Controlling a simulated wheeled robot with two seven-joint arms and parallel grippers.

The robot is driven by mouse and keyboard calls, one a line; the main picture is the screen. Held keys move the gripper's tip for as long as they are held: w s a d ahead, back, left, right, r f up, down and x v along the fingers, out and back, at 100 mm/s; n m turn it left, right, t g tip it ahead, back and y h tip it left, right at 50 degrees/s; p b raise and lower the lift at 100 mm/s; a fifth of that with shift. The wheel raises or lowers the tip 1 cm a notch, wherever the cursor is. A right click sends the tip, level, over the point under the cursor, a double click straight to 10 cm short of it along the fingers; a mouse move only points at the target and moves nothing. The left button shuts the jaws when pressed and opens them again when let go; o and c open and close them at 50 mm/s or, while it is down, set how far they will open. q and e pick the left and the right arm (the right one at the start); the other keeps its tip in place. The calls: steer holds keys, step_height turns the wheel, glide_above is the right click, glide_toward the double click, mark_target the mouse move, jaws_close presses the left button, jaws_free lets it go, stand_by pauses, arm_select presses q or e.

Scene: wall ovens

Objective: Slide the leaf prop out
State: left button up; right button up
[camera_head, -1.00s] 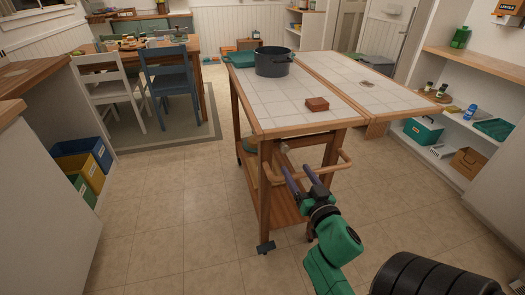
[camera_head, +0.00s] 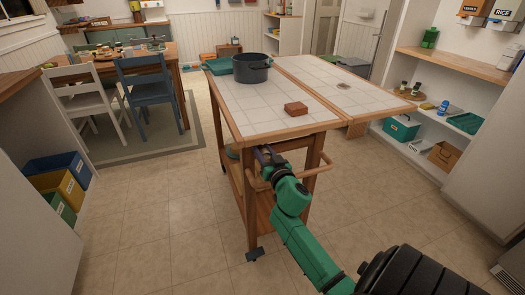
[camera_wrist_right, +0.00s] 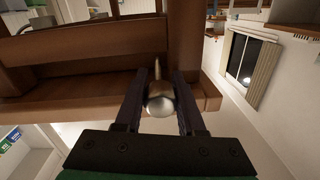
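The wooden cart (camera_head: 236,131) has a white tiled top, with a tiled leaf (camera_head: 345,100) level along its right side. A round metal knob (camera_wrist_right: 160,104) with a thin stem shows at the cart's end, below the top, in the right wrist view. I cannot make out the leaf prop itself apart from this knob. My right gripper (camera_wrist_right: 160,84) has its two dark fingers apart, one on each side of the knob. I cannot tell whether they touch it. In the head view my right gripper (camera_head: 264,155) hides the knob. My left gripper is not in view.
A wooden handle rail (camera_head: 318,168) projects near my right gripper. Shelves (camera_head: 455,65) line the right. The tiled floor (camera_head: 150,225) at the left front is clear.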

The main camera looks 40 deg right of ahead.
jaws_close()
stand_by(1.1)
